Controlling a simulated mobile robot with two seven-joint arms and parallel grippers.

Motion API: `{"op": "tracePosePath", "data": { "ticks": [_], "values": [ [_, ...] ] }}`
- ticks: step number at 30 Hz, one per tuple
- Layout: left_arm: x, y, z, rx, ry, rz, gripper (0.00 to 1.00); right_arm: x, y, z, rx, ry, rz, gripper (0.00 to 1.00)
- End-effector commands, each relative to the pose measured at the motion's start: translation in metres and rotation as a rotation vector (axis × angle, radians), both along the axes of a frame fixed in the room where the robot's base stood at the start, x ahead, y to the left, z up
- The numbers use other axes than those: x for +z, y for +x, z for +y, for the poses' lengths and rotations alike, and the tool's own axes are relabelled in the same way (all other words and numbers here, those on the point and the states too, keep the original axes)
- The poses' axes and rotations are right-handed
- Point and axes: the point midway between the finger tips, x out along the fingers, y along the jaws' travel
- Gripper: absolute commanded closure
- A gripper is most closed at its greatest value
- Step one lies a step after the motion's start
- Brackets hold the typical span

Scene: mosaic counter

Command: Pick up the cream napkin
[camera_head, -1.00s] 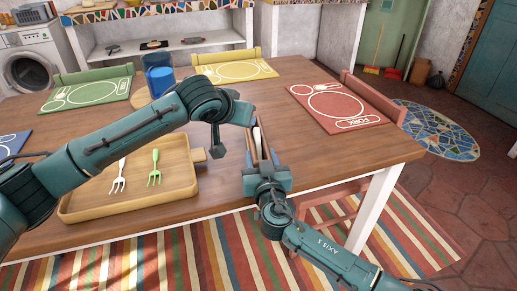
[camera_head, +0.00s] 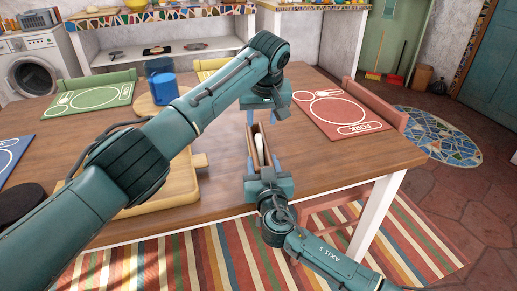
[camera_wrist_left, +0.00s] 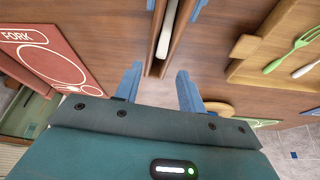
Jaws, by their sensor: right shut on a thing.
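My right gripper (camera_head: 264,168) is shut on the near end of the holder. My left gripper (camera_head: 262,117) is above the holder's far end. In the left wrist view its two blue fingers (camera_wrist_left: 157,78) are apart with nothing between them, and the napkin lies beyond their tips.
A wooden tray (camera_head: 183,197) lies to the left, mostly behind my left arm; a green fork (camera_wrist_left: 292,50) shows in it. A red placemat (camera_head: 338,113) is on the right, a green one (camera_head: 92,98) on the left. A blue cup (camera_head: 163,88) stands behind.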

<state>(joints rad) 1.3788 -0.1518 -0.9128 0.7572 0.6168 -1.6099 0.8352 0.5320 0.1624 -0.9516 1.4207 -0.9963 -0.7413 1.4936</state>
Motion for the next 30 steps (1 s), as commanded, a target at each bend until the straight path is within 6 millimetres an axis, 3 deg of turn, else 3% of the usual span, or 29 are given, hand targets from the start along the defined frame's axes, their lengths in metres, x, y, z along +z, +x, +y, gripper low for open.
{"op": "tracePosePath", "data": {
  "ticks": [8,16,26,30],
  "values": [
    [-0.023,0.007,0.002,0.000,0.001,-0.001,0.60,0.000,0.000,0.000,0.000,0.000,0.000,0.87],
    [-0.057,0.017,0.006,-0.002,0.001,0.000,0.60,0.000,0.000,0.000,0.000,0.000,0.000,0.87],
    [-0.063,0.021,0.006,-0.001,0.000,-0.003,0.60,0.000,0.000,0.000,0.000,0.000,0.000,0.87],
    [-0.063,0.020,0.006,-0.001,0.000,-0.003,0.71,0.000,0.000,0.000,0.000,0.000,0.000,0.87]
  ]
}}
